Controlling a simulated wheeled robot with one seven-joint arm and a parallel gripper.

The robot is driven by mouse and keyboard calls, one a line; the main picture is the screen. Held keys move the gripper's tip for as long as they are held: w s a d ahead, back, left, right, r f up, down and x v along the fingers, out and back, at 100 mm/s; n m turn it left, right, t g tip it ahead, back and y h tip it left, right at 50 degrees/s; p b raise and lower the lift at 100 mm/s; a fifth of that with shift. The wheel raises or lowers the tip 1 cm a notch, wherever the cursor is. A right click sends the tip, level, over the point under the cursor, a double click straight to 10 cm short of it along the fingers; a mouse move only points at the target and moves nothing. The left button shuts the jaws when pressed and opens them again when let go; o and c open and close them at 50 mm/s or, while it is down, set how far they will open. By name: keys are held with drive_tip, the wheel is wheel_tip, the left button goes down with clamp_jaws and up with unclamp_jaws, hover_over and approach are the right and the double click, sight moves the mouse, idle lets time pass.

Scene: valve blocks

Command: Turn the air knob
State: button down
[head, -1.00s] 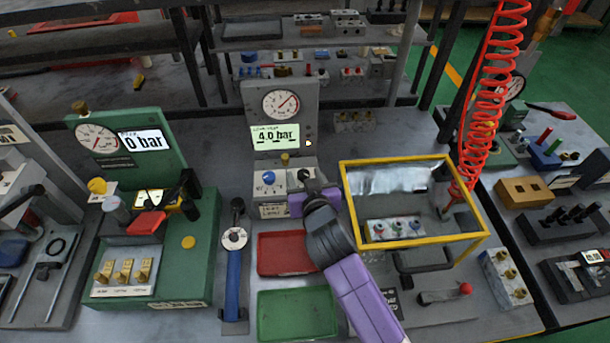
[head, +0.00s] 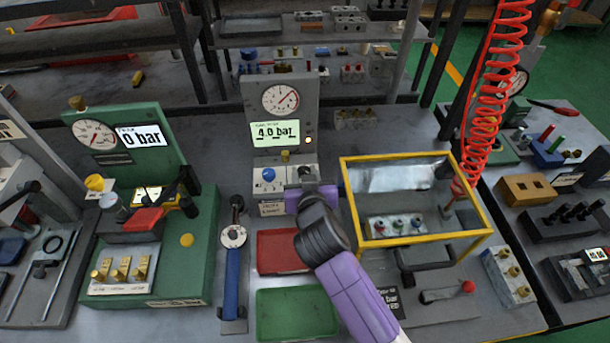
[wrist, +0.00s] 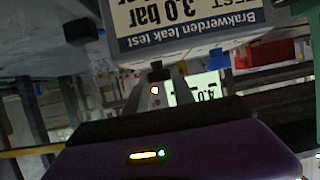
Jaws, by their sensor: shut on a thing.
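A grey test panel (head: 279,145) stands mid-bench with a round dial (head: 281,99) and a green display (head: 276,133) reading 4.0 bar. Which one is the air knob I cannot read. My gripper's fingers also show in the wrist view (wrist: 156,82), shut around a small dark part under the upside-down "3.0 bar" label (wrist: 190,22). This part appears to be the black knob.
Red (head: 284,251) and green (head: 297,312) trays lie below the panel. A yellow-framed clear box (head: 414,200) stands close to the right of my arm. A blue-handled lever (head: 233,280) and a green 0 bar unit (head: 130,150) stand left.

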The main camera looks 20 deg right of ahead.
drive_tip(key=m+g+h+b, duration=0.1)
drive_tip(key=h+b, duration=0.1)
drive_tip(key=a+m+h+b, duration=0.1)
drive_tip(key=m+b, duration=0.1)
drive_tip(key=shift+w+f+m+g+h+b, duration=0.2)
drive_tip(key=shift+m+g+h+b, duration=0.1)
drive_tip(key=shift+g+h+b, duration=0.1)
drive_tip(key=m+g+h+b, duration=0.1)
drive_tip(key=m+b, duration=0.1)
drive_tip(key=m+g+h+b, duration=0.2)
drive_tip(key=shift+w+a+r+g+h, duration=0.1)
drive_tip(key=shift+w+g+h, duration=0.05)
drive_tip(key=shift+g+h, duration=0.15)
drive_tip(key=shift+m, duration=0.3)
drive_tip(key=c, duration=1.1)
unclamp_jaws()
drive_tip(key=shift+o, duration=0.2)
drive_tip(key=v, duration=0.7)
drive_tip(key=shift+a+r+b, duration=0.2)
drive_tip(key=shift+a+b, duration=0.1)
drive_tip(key=shift+b, duration=0.1)
